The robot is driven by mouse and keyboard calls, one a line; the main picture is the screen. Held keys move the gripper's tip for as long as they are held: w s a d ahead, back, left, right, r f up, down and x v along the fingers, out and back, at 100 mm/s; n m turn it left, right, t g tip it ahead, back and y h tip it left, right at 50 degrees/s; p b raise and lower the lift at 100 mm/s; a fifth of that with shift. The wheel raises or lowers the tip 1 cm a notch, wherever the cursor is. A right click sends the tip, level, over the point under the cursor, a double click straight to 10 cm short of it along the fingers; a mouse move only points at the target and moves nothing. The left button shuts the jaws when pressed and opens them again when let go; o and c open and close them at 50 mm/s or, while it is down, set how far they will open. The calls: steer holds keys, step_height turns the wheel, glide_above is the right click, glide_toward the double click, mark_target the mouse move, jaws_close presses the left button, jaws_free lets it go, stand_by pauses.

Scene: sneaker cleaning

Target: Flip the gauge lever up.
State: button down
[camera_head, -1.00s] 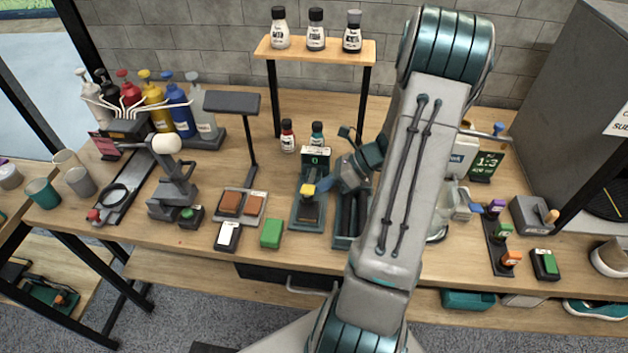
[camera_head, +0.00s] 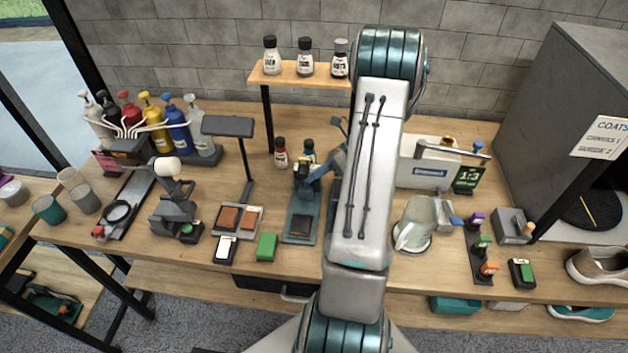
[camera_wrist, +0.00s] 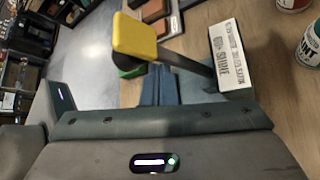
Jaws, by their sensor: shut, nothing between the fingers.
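The gauge (camera_head: 299,238) stands on the workbench left of my arm, its dark pad uncovered. Its lever with a yellow tip (camera_head: 301,164) stands raised at the back of the gauge. In the wrist view the yellow tip (camera_wrist: 135,37) is large and close, on a dark arm (camera_wrist: 185,62). My gripper (camera_head: 306,177) is shut and empty, just beside the raised lever. Its blue fingers (camera_wrist: 158,84) show below the yellow tip in the wrist view; I cannot tell whether they touch the lever. The gauge's display is hidden in the head view.
Two small bottles (camera_head: 281,153) stand behind the gauge, below a small shelf (camera_head: 300,74). A green block (camera_head: 266,246) and a tray of brown swatches (camera_head: 240,221) lie to its left. A glass jar (camera_head: 412,226) stands right of my arm.

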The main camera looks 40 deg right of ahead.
steer(key=shift+w+d+r, duration=0.3)
steer(key=shift+w+d, duration=0.15)
steer(key=shift+w, duration=0.2)
steer(key=shift+d+r, duration=0.15)
steer(key=shift+d, duration=0.05)
steer(key=b+v, duration=0.3)
steer(key=v, duration=1)
steer(key=shift+s, duration=0.3)
